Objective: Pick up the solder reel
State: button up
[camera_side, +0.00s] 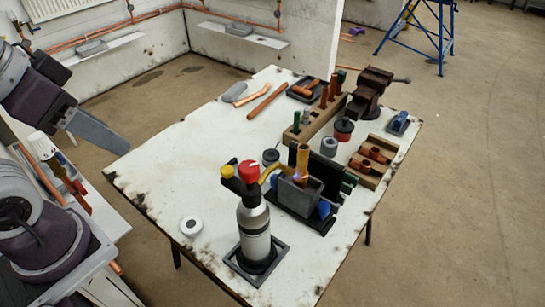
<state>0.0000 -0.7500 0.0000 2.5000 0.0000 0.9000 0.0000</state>
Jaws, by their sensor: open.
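Several small round items on the white worktable (215,155) could be the solder reel, and I cannot tell for certain which one is. A grey spool-like cylinder (329,147) stands near the table's middle right, and a small dark round item (270,158) sits left of it. A white roll (191,226) with a grey centre lies alone near the left front edge. My gripper (105,132) is at the upper left, open, beyond the table's left edge and well apart from all of these items.
A torch on a gas bottle (254,232) stands at the front, by a grey block (299,196) with an upright copper pipe. A wooden rack (320,117), a vise (370,92) and a fittings tray (370,160) fill the right. The table's left middle is clear.

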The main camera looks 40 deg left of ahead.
dwell(0.3)
jog(key=o, duration=0.4)
jog(key=n+g, duration=0.5)
jog(key=n, duration=0.7)
send_over(271, 154)
notch_tip(271, 154, down, 20)
jog(key=shift+n+g, duration=0.3)
jog(key=shift+n, duration=0.2)
notch_tip(271, 154, down, 12)
jog(key=shift+r, duration=0.2)
